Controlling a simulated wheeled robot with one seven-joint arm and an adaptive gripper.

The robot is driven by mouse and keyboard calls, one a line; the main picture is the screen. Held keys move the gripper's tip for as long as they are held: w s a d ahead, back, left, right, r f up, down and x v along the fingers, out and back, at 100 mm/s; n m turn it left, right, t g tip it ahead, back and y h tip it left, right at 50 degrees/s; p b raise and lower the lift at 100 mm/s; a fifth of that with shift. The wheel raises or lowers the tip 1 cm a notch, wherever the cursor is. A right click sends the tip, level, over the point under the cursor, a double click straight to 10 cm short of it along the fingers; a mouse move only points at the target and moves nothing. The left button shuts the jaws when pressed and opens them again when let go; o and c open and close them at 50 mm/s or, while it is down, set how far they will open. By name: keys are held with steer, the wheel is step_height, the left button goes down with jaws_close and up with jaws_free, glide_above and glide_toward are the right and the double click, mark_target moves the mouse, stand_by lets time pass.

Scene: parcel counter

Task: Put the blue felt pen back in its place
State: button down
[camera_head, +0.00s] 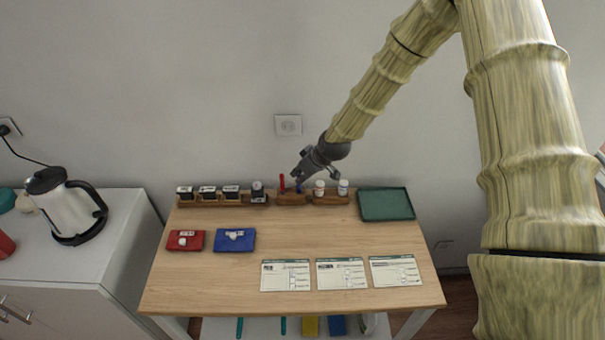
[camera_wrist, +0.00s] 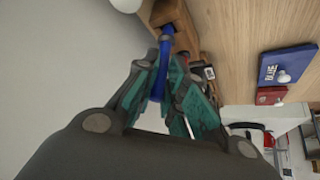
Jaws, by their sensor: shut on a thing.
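The blue felt pen (camera_wrist: 163,66) is between the teal fingers of my gripper (camera_wrist: 165,95) in the wrist view. My gripper (camera_head: 301,173) is shut on it, just above the back of the counter. In the head view the blue pen (camera_head: 299,187) is a short dark-blue piece below the fingers, at the wooden pen holder (camera_head: 290,200). The holder also shows in the wrist view (camera_wrist: 172,18), by the pen's far end. I cannot tell how deep the pen sits in it. A red pen (camera_head: 282,183) stands upright in the holder, left of the blue one.
Several stamps (camera_head: 208,192) stand in a rack left of the holder. Two white-capped bottles (camera_head: 319,187) stand close on its right. A green tray (camera_head: 386,204) lies further right. Red (camera_head: 185,241) and blue (camera_head: 235,240) pads and paper forms (camera_head: 340,274) lie in front. The counter's middle is clear.

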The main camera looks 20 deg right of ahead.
steer(key=shift+f+b, duration=0.45)
steer(key=shift+f, duration=0.4)
stand_by(0.3)
steer(key=c, duration=1.7)
jaws_free()
steer(key=shift+r, duration=0.15)
steer(key=p+v, duration=0.3)
steer(key=v, duration=0.2)
